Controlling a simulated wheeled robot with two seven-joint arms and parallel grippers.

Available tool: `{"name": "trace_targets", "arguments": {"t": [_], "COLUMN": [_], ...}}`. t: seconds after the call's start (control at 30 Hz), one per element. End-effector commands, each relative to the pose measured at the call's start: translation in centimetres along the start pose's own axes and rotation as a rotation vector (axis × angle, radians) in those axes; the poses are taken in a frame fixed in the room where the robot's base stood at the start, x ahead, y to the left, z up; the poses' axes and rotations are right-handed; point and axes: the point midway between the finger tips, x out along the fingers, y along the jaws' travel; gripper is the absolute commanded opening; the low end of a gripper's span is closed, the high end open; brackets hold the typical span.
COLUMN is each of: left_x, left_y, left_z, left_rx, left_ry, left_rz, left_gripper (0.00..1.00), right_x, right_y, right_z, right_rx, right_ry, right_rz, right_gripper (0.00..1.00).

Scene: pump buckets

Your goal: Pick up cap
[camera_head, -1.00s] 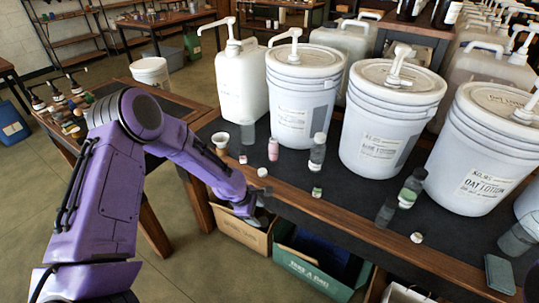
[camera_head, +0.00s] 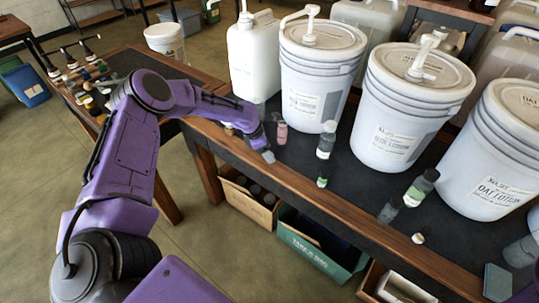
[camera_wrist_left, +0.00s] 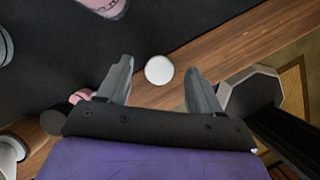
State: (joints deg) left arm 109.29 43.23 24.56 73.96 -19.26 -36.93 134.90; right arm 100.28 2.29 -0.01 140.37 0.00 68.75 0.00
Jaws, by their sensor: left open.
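A round white cap (camera_wrist_left: 159,69) shows in the left wrist view, near the line between the dark table top and its wooden edge. It lies between and slightly beyond the fingertips of my left gripper (camera_wrist_left: 158,80), apart from both fingers. The left gripper is open and empty. In the head view my left gripper (camera_head: 266,152) is over the table's front edge, left of a small pink bottle (camera_head: 282,132). I cannot make out that cap there; the gripper may hide it. Another small pale cap (camera_head: 418,238) lies near the front edge, further right. My right gripper is not in view.
A clear bottle (camera_head: 325,142) and a small green-labelled jar (camera_head: 322,182) stand right of the gripper. Large white pump buckets (camera_head: 318,80) and a jug (camera_head: 252,62) stand behind. Open boxes (camera_head: 245,200) sit below the table edge.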

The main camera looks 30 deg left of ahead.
Motion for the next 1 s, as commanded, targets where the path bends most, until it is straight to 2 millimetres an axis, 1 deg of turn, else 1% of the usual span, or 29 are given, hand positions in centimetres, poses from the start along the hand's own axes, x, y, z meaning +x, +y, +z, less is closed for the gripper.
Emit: {"name": "trace_targets", "arguments": {"t": [0.03,0.1,0.33,0.37,0.4,0.47,0.5,0.53,0.87,1.0], "left_x": [0.73,1.18,1.33,1.33,1.32,1.31,1.3,1.3,1.25,0.48], "left_y": [0.0,0.05,0.02,0.02,0.02,0.02,0.02,0.02,0.02,0.06], "left_z": [-0.1,-0.13,-0.12,-0.12,-0.11,-0.11,-0.11,-0.11,-0.08,0.3], "left_rx": [0.0,-0.002,-0.001,-0.001,-0.001,-0.001,-0.001,0.0,0.0,0.001], "left_ry": [0.001,0.0,-0.001,-0.001,-0.001,-0.001,-0.001,-0.001,-0.001,-0.002], "left_rz": [0.0,0.002,0.002,0.002,0.002,0.002,0.002,0.002,0.003,0.003], "left_gripper": [0.65,0.65,0.65,0.55,0.42,0.23,0.1,0.07,0.07,0.07], "right_x": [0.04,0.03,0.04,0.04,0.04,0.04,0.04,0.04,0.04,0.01], "right_y": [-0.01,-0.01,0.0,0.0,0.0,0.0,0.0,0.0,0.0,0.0], "right_z": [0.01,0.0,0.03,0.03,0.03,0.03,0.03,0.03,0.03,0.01], "right_rx": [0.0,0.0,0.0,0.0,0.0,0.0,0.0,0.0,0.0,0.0], "right_ry": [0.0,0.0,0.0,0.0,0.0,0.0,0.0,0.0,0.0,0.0], "right_rz": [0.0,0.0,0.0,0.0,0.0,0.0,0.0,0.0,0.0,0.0], "right_gripper": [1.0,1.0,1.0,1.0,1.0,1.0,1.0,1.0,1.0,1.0]}}
